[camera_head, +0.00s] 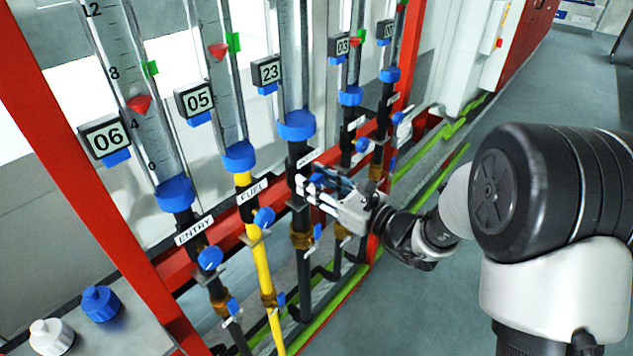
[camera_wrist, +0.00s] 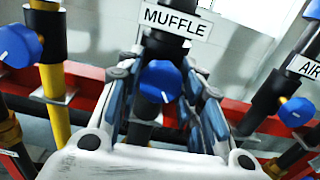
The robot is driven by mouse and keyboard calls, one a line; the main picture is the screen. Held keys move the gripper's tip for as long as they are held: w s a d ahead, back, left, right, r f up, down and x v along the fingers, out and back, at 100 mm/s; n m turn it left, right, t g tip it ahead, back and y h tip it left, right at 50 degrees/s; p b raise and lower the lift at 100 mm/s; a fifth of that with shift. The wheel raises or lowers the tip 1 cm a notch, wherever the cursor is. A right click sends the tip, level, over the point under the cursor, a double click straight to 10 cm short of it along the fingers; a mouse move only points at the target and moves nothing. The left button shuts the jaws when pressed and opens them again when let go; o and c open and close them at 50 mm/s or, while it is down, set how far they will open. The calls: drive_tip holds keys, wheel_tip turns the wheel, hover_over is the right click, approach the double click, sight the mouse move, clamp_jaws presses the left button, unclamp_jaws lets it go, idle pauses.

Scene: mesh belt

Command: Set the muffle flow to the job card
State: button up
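The MUFFLE label (camera_wrist: 177,20) shows in the wrist view on a dark pipe. Below it is a round blue valve knob (camera_wrist: 160,81) with a white pointer line. My gripper (camera_wrist: 160,88) is open, with one finger on each side of this knob and apparent gaps between. In the head view my gripper (camera_head: 312,185) is at the third column, and its fingers hide most of the knob. That column's display (camera_head: 268,72) reads 23. Its clear tube (camera_head: 292,55) stands above a blue collar; no float shows in the visible part. I see no job card.
The ENTRY column (camera_head: 193,231) shows 06 and the FUEL column (camera_head: 252,192) shows 05. Their blue knobs are left of my gripper. The AIR knob (camera_wrist: 296,111) is to the right. A red frame (camera_head: 150,270) runs behind the pipes.

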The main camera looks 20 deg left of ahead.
drive_tip(key=c, duration=0.5)
drive_tip(key=shift+f+n+b, duration=0.1)
drive_tip(key=shift+n+b, duration=0.2)
drive_tip(key=shift+b, duration=0.2)
drive_tip(key=o, duration=1.1)
drive_tip(key=v, duration=1.2)
